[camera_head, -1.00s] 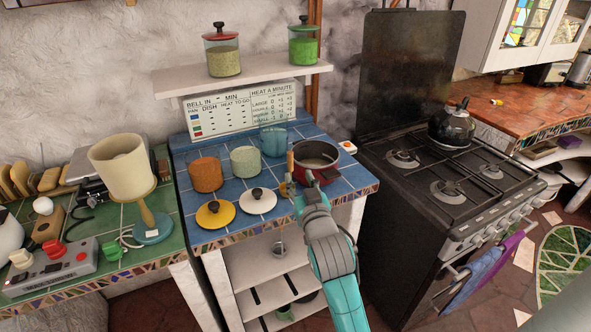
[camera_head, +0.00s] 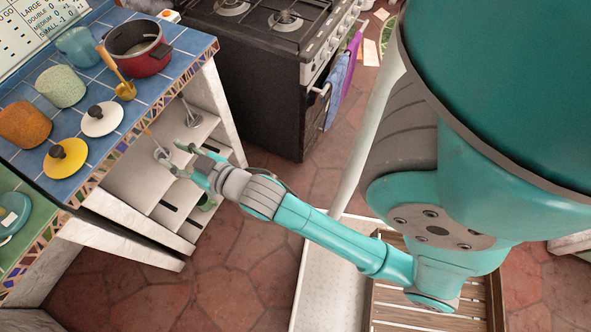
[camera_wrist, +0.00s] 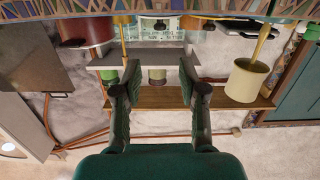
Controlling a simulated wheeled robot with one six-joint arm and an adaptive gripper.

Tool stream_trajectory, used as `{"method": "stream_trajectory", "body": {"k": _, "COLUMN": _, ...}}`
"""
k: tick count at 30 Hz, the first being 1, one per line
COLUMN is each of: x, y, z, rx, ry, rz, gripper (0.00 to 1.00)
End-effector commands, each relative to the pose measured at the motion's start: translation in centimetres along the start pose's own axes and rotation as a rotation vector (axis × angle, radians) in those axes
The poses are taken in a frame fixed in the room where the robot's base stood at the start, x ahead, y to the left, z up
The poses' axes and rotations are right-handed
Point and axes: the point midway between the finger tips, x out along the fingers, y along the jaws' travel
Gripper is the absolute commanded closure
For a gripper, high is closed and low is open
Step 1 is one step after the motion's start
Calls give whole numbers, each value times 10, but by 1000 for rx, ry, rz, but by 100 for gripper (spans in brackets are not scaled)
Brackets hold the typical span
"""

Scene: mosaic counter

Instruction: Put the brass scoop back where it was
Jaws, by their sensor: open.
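The brass scoop (camera_head: 125,90) stands tilted on the blue tiled counter (camera_head: 88,139), its bowl low near the front edge. Its wooden handle slants up and left beside the red pot (camera_head: 141,60); I cannot tell whether they touch. In the wrist view, which is upside down, the scoop (camera_wrist: 122,38) shows at top left beside the red pot (camera_wrist: 85,30). My gripper (camera_head: 179,160) is open and empty, below the counter edge in front of the white shelves. Its two fingers (camera_wrist: 156,85) show well apart in the wrist view, with nothing between them.
White and yellow lids (camera_head: 102,119), (camera_head: 64,158), a speckled pot (camera_head: 60,87), an orange pot (camera_head: 24,124) and a blue glass pot (camera_head: 78,46) crowd the counter. Metal utensils (camera_head: 190,113) show near the shelves. The black stove (camera_head: 262,75) stands right; floor between is clear.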

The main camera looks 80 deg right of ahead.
Motion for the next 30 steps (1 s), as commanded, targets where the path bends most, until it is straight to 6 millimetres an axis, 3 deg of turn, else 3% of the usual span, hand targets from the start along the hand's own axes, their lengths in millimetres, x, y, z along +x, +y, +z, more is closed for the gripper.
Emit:
{"method": "stream_trajectory", "body": {"k": 1, "x": -18, "y": -7, "z": 14, "rx": -2, "ry": -18, "rz": -23, "gripper": 58}}
{"method": "stream_trajectory", "body": {"k": 6, "x": -75, "y": -23, "z": 45, "rx": -9, "ry": -53, "rz": -89, "gripper": 58}}
{"method": "stream_trajectory", "body": {"k": 13, "x": -155, "y": -34, "z": 72, "rx": -13, "ry": -98, "rz": -169, "gripper": 58}}
{"method": "stream_trajectory", "body": {"k": 21, "x": -245, "y": -33, "z": 80, "rx": -18, "ry": -147, "rz": -245, "gripper": 58}}
{"method": "stream_trajectory", "body": {"k": 24, "x": -270, "y": -30, "z": 77, "rx": -18, "ry": -160, "rz": -264, "gripper": 58}}
{"method": "stream_trajectory", "body": {"k": 30, "x": -297, "y": -25, "z": 73, "rx": -20, "ry": -174, "rz": -283, "gripper": 58}}
